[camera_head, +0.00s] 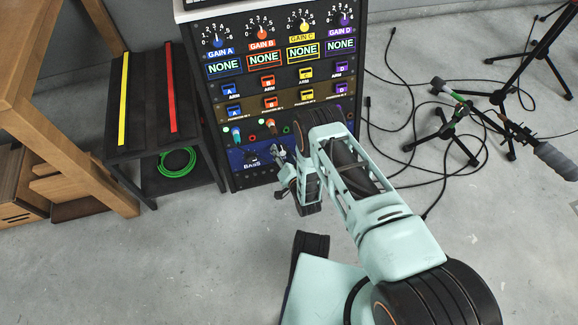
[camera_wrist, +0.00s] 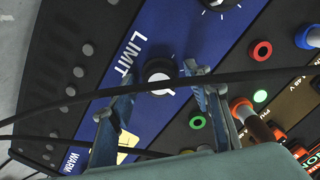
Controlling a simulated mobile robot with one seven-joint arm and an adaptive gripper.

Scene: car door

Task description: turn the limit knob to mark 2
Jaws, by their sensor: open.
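The limit knob (camera_wrist: 158,69) is black with a white part at its edge. It sits on the blue panel section beside the word LIMIT in the wrist view. My gripper (camera_wrist: 160,76) is open, with one finger on each side of the knob in that view. I cannot tell whether either finger touches it. Dark cables cross in front of the knob, and its scale marks and exact setting are not readable. In the head view my gripper (camera_head: 279,151) is at the lower blue panel, right of the BASS knob (camera_head: 252,158), and the limit knob is hidden.
The rack (camera_head: 214,100) has gain knobs, switches and coloured buttons above. A black side table (camera_head: 150,100) stands left; cables and stands lie on the floor at right.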

